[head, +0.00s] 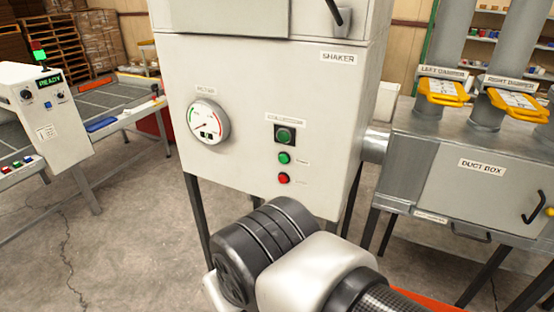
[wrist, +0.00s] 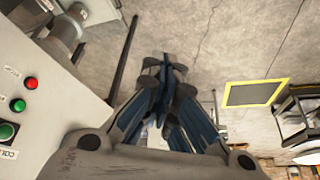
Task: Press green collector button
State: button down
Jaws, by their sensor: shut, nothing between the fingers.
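A pale grey cabinet labelled SHAKER (head: 245,75) fills the middle of the head view.
A round gauge (head: 207,124) is left of the buttons. A grey duct box (head: 480,185) with yellow damper handles stands at the right. A white control box (head: 42,115) with a READY display stands at the left. Concrete floor (head: 130,240) is open between them.

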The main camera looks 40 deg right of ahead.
aim_at(283, 159)
jog(key=w+d+f+m+t+h+p, duration=0.1)
jog(key=w+d+m+t, duration=0.1)
jog(key=w+d+m, duration=0.65)
jog(key=w+d+f+m+t+h+p, duration=0.1)
jog(key=w+d+m+t+h, duration=0.3)
jog(key=w, duration=0.7)
jog(key=w+d+f+m+t, duration=0.1)
jog(key=w+d+m+t, duration=0.1)
jog(key=d+m, duration=0.4)
jog(key=w+d+f+m+t+h+p, duration=0.1)
jog(key=w+d+m+t, duration=0.1)
jog(key=d+m, duration=0.5)
jog(key=shift+f+m+t, duration=0.2)
jog(key=shift+m+t, duration=0.3)
jog(key=shift+m, duration=1.55)
jog(key=shift+w, duration=0.1)
jog(key=w+d+p, duration=0.1)
jog(key=w+d, duration=0.2)
jog(key=d, duration=0.5)
jog(key=shift+w+d, duration=0.1)
jog(key=shift+w, duration=0.05)
